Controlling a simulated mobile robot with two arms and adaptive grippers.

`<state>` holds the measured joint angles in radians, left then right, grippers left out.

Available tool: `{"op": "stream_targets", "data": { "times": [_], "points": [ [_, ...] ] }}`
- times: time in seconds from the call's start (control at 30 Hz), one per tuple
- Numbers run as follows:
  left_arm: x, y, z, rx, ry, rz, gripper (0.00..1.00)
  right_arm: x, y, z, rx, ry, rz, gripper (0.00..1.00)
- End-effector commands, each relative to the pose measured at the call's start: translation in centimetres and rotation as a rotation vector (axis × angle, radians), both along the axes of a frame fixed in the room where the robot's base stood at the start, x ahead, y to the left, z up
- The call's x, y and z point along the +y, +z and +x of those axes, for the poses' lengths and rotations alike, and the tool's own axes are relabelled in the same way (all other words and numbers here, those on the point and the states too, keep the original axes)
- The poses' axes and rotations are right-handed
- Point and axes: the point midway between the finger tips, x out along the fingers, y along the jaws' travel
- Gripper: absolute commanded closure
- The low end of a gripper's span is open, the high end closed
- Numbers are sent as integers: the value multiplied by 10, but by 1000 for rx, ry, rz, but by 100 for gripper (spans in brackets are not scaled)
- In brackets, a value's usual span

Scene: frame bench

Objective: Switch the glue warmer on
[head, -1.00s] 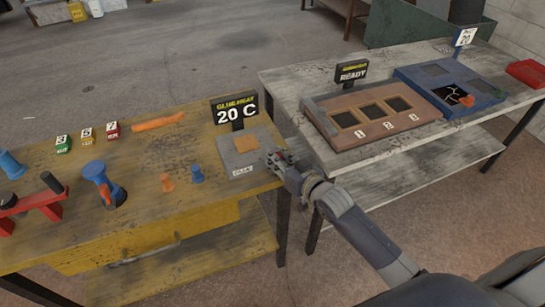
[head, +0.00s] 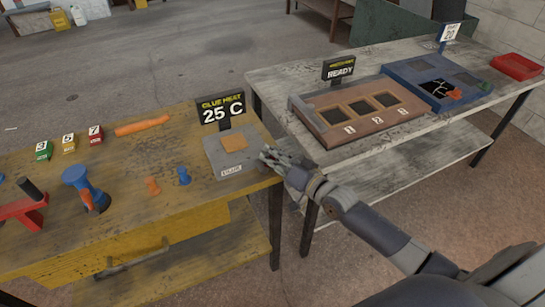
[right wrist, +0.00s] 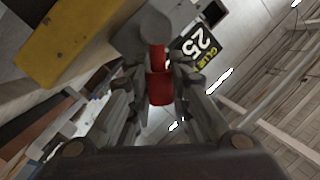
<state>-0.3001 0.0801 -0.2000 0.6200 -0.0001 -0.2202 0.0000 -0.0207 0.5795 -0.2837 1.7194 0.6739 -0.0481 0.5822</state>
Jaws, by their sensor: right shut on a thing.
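The glue warmer (head: 228,158) is a grey box with an orange pad on top, at the right end of the yellow bench. Its sign (head: 222,109) reads "GLUE HEAT 25 C". The sign also shows, turned, in the right wrist view (right wrist: 196,47). My right gripper (head: 268,156) is at the warmer's right side. In the right wrist view, its fingers are shut on a red switch part (right wrist: 159,88) in front of a grey body. The head view hides the switch behind the fingers. My left gripper is not in view.
Small blue (head: 184,176) and orange (head: 152,186) pieces stand left of the warmer. Several numbered blocks and an orange tool (head: 142,127) lie farther left. A pale bench (head: 270,85) across a narrow gap holds a brown panel (head: 350,110) and a blue box (head: 425,90).

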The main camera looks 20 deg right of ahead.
Motion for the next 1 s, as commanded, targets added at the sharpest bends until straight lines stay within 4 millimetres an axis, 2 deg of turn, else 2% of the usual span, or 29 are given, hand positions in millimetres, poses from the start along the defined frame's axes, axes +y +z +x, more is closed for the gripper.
{"op": "stream_targets", "data": {
  "times": [0.3, 0.33, 0.4, 0.77, 1.0],
  "points": [
    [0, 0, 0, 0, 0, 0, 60, 0, -1, 0, 4, -1, 4, 100],
    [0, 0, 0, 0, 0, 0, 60, 0, -1, 0, 4, -1, 4, 77],
    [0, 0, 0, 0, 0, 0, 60, 0, -1, 0, 4, -1, 3, 61],
    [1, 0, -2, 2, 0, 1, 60, 0, -1, -1, 2, 0, 2, 61],
    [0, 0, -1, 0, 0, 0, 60, -8, 0, -23, 5, 0, 0, 61]
  ]
}}
